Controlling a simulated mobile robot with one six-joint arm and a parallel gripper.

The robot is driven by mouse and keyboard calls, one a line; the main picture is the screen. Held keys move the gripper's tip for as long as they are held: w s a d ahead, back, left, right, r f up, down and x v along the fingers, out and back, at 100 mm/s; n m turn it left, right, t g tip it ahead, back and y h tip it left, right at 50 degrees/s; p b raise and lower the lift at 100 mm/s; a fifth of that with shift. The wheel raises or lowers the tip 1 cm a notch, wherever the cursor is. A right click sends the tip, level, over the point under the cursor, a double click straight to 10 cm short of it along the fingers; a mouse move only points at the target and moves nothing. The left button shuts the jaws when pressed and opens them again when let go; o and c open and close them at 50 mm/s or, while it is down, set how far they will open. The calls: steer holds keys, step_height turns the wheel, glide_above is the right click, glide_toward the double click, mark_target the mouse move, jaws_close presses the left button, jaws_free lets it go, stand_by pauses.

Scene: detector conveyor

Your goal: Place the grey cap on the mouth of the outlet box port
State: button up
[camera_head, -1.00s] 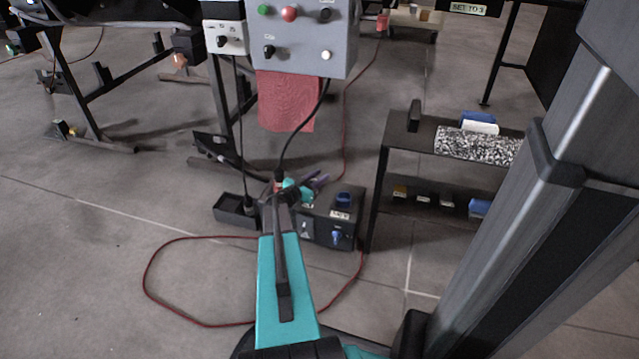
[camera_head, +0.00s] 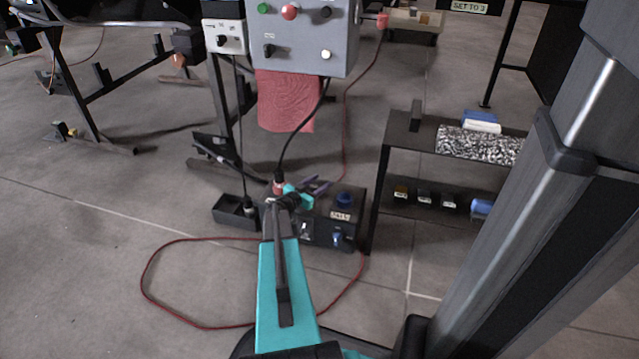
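The outlet box (camera_head: 344,217) is a dark box on the floor below the control panel, with blue parts on its top and front and a pale label. A black cable ends in a reddish plug (camera_head: 278,187) at its back left. My teal arm reaches to the box, and my gripper (camera_head: 320,184), with purplish fingers, is over its top rear. The fingers are too small to tell if they are open or hold anything. I cannot make out the grey cap or the port mouth; my arm hides the box's left part.
A small black open tray (camera_head: 236,226) sits left of the box. A dark shelf unit (camera_head: 400,137) stands close on the right. A red cable (camera_head: 146,275) loops on the floor. The grey control panel (camera_head: 305,58) with a red cloth (camera_head: 287,98) hangs above.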

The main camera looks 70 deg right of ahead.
steer(key=shift+r, duration=0.15)
steer(key=shift+w+a+r, duration=0.1)
steer(key=shift+a, duration=0.2)
steer(key=p+v, duration=0.4)
steer(key=v, duration=0.7)
steer(key=shift+a, duration=0.25)
stand_by(0.4)
